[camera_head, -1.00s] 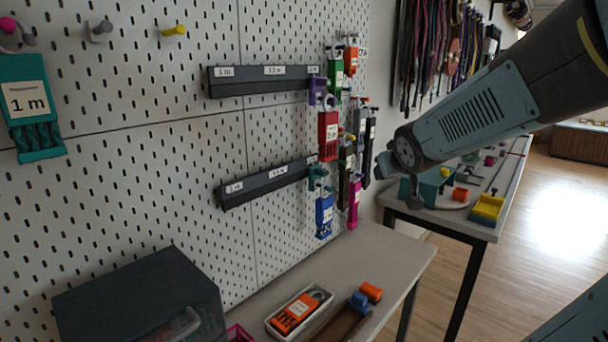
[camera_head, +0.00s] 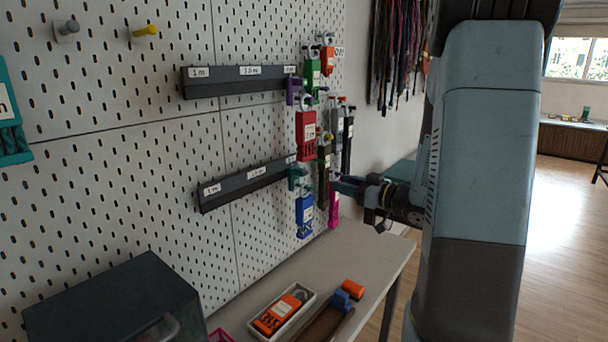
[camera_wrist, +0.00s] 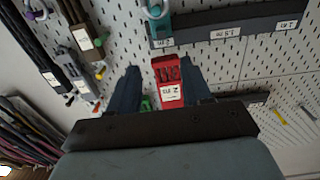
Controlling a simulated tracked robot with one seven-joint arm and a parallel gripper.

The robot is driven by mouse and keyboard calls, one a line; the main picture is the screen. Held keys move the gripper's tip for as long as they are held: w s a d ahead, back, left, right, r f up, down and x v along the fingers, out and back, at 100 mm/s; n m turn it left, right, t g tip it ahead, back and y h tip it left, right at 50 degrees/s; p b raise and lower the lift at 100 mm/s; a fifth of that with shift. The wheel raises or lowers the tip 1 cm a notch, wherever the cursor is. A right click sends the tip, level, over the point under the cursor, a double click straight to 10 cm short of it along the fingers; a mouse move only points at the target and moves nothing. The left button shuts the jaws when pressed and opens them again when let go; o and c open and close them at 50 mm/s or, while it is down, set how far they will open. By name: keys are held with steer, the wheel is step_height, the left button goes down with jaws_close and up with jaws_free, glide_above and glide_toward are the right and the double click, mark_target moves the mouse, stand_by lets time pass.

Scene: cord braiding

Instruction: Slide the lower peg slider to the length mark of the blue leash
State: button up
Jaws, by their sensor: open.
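The lower rail (camera_head: 235,190) is a dark bar on the pegboard; its labels read 1 m, 1.5 m and 2 m in the wrist view (camera_wrist: 262,25). The teal lower slider (camera_head: 297,177) is at the rail's 2 m end; it also shows in the wrist view (camera_wrist: 156,10). The blue leash block (camera_head: 304,210) hangs just below it, its label too small to read. My gripper (camera_head: 345,187) is open, right of the slider and apart from it. In the wrist view its fingers (camera_wrist: 162,82) appear either side of a red block (camera_wrist: 169,80), seemingly beyond them.
The upper rail (camera_head: 235,83) carries a purple slider (camera_head: 294,92). Several tagged blocks crowd the board near my gripper, including a magenta one (camera_head: 334,210). Below are a table (camera_head: 350,255), a tray with an orange block (camera_head: 278,313) and a dark box (camera_head: 115,300).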

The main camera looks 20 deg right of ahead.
mark_target(305, 172)
steer(key=x, duration=1.3)
steer(key=shift+w+a, duration=0.2)
steer(key=shift+a, duration=0.2)
steer(key=shift+c, duration=0.2)
jaws_close()
